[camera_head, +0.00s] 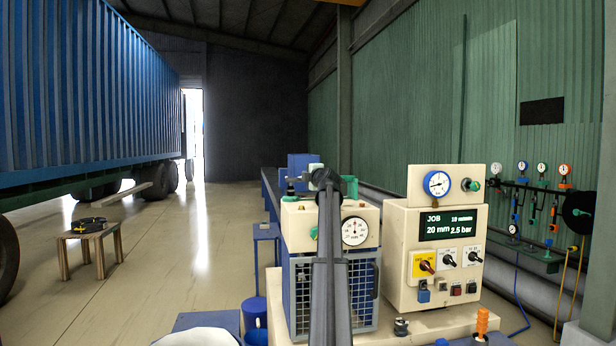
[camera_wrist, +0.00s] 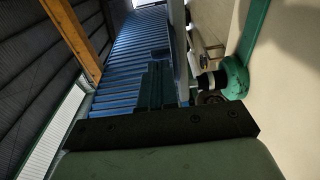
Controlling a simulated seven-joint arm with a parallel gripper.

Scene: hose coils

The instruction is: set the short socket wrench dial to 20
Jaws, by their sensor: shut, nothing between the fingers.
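I cannot pick out the short socket wrench or its dial with certainty. Several small tools, among them an orange-ended one (camera_head: 553,214), hang from the wall rack (camera_head: 528,186) at the right of the head view, too small to read. A white round dial (camera_head: 355,231) is on the cream machine (camera_head: 300,226), just right of my arm. My gripper (camera_wrist: 157,70) is shut and empty in the wrist view. Its fingers are left of a green round knob (camera_wrist: 235,78) beside a cream surface, apart from it in the picture. In the head view my arm hides the fingers.
A cream control box (camera_head: 405,280) has a blue-rimmed gauge (camera_head: 437,184), switches and a screen (camera_head: 448,225) reading "JOB", "20 mm" and "2.5 bar". A blue trailer (camera_head: 90,95) and a wooden stool (camera_head: 90,240) are at the left. The floor between stool and machine is clear.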

